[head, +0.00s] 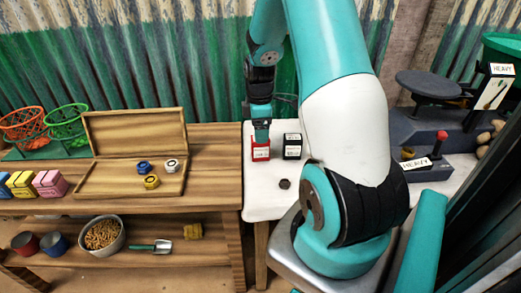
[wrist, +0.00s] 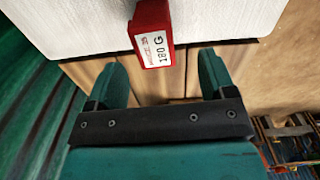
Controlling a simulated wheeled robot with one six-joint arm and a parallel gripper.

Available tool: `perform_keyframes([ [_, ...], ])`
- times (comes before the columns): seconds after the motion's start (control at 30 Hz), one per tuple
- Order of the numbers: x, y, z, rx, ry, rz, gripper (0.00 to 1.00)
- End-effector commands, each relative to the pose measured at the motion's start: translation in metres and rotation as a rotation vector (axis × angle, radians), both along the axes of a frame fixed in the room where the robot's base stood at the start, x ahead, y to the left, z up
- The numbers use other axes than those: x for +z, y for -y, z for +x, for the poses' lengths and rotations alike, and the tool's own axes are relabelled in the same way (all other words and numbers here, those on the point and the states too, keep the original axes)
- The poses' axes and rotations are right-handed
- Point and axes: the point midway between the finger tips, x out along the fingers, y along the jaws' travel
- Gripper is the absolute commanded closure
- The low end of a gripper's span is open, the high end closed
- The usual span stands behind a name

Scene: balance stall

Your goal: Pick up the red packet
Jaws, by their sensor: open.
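The red packet (head: 261,152) stands on the white-topped table, near its left side. It carries a white label, which reads 180 G in the wrist view (wrist: 151,35). My gripper (head: 261,133) is at the packet's top in the head view, and its fingertips are hard to make out there. In the wrist view, my gripper (wrist: 163,72) has its two teal fingers spread wide apart with nothing between them. The packet shows just beyond the fingertips, roughly in line with the gap. I cannot tell whether a finger touches it.
A black packet (head: 292,147) with a white label stands close to the red packet's right. A small dark disc (head: 285,184) lies nearer on the white table (head: 262,203). A wooden bench (head: 215,165) with an open box (head: 135,132) is on the left. A scale (head: 430,85) is at right.

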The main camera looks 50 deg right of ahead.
Motion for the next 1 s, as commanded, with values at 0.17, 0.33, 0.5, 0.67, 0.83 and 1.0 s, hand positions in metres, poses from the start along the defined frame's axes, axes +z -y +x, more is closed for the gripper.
perform_keyframes([
  [0.17,-0.013,0.0,0.0,0.0,0.0,0.0,0.23],
  [0.33,-0.035,0.004,0.001,-0.001,-0.002,0.002,0.23],
  [0.5,-0.059,0.006,0.002,0.0,-0.001,0.001,0.23],
  [0.67,-0.065,0.006,0.002,0.0,0.001,-0.001,0.23],
  [0.83,-0.064,0.006,0.002,0.0,0.001,-0.001,0.28],
  [1.0,-0.064,0.006,0.002,0.0,0.001,-0.001,0.67],
])
